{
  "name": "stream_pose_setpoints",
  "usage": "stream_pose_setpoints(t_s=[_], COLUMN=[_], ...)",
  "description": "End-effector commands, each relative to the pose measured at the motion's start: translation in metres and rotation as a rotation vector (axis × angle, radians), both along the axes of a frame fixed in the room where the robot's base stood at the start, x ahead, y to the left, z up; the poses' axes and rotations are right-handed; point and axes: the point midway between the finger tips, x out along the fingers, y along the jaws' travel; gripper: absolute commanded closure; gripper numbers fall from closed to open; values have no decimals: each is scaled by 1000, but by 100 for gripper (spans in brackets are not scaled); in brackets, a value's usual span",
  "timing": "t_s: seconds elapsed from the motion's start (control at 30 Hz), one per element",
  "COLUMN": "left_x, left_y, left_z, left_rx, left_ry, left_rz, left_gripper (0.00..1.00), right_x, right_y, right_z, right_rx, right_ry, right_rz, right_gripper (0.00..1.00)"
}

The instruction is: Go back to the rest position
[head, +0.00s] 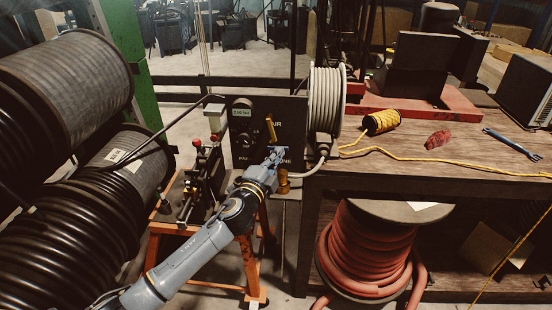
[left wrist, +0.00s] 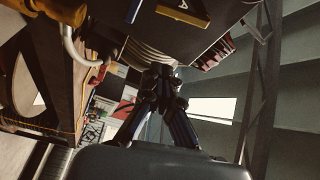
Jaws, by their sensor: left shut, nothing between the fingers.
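My left arm reaches in from the lower left in the head view. My left gripper (head: 277,154) is at the front of the dark control panel (head: 243,168), just below its yellow lever (head: 270,128). In the left wrist view the fingers of my left gripper (left wrist: 163,72) come together with nothing between them. I cannot tell from these views whether the fingertips touch the panel. A brass-coloured fitting (head: 283,180) sits just right of and below the gripper. My right gripper is in neither view.
Large black hose reels (head: 62,85) fill the left side. A wooden bench (head: 440,158) at right carries a white hose reel (head: 326,100), a yellow cord spool (head: 382,121), a red rag (head: 437,139) and a wrench (head: 512,143). A red hose reel (head: 365,250) stands below. An orange stand (head: 250,262) supports the panel.

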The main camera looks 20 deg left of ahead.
Motion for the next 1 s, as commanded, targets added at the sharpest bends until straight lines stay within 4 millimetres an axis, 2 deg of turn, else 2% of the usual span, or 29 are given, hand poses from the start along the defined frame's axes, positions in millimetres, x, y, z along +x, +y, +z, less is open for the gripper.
stream_pose_setpoints(t_s=[0.17,0.57,0.67,0.77,0.87,1.0], left_x=[-5,-5,-5,-6,-15,-45], left_y=[1,1,2,8,17,28], left_z=[0,0,-11,-47,-111,-214], left_rx=[1,1,-10,-50,-118,-241], left_ry=[0,0,20,90,208,400], left_rz=[1,1,5,19,48,104], left_gripper=[100,100,100,100,100,100], right_x=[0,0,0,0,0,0], right_y=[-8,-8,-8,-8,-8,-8], right_z=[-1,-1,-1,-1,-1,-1], right_rx=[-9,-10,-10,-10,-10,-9], right_ry=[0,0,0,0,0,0], right_rz=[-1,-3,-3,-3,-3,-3], right_gripper=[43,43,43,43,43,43])
